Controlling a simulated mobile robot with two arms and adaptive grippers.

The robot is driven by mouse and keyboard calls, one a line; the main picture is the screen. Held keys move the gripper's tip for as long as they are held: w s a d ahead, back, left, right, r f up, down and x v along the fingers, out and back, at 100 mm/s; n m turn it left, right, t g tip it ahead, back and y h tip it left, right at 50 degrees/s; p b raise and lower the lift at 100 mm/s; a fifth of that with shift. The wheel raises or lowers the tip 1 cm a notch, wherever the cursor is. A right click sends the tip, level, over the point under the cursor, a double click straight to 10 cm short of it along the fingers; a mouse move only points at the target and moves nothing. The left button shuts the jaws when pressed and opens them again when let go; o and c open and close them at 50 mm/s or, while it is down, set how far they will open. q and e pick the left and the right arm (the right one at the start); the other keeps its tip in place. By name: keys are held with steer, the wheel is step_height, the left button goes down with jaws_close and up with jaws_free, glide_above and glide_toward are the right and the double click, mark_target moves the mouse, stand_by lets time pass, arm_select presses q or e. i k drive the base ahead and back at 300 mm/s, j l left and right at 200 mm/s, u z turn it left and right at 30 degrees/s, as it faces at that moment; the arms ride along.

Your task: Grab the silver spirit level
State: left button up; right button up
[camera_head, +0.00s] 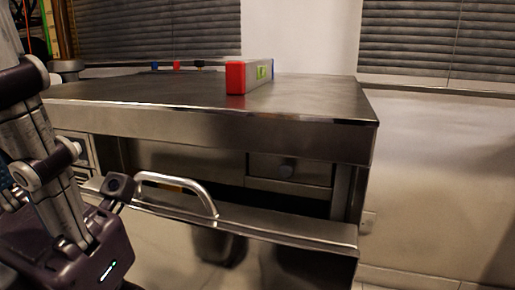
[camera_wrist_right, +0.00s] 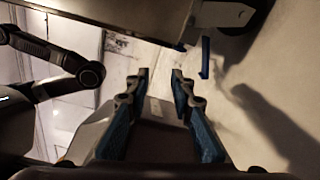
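The silver spirit level (camera_head: 260,74) lies on the metal table top, towards the right of its middle in the head view. It has a red end cap facing me, a green vial window on its side and a blue far end. My right gripper (camera_wrist_right: 160,74) shows in the right wrist view. Its two fingers are apart with nothing between them, and it points at the floor area beside the table, away from the level. My left arm comes in at the left of the head view, but its gripper fingers do not show. The level does not show in the right wrist view.
The metal table (camera_head: 320,98) has a mostly bare top. An open drawer with a curved handle (camera_head: 180,186) juts out below it. Small red, blue and black items (camera_head: 176,64) are at the back edge. A blue strip (camera_wrist_right: 205,58) shows near the table's underside.

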mark_target(244, 76)
steer(key=k+j, duration=0.25)
steer(key=k, duration=0.25)
steer(key=k+j, duration=0.2)
steer(key=k, duration=0.25)
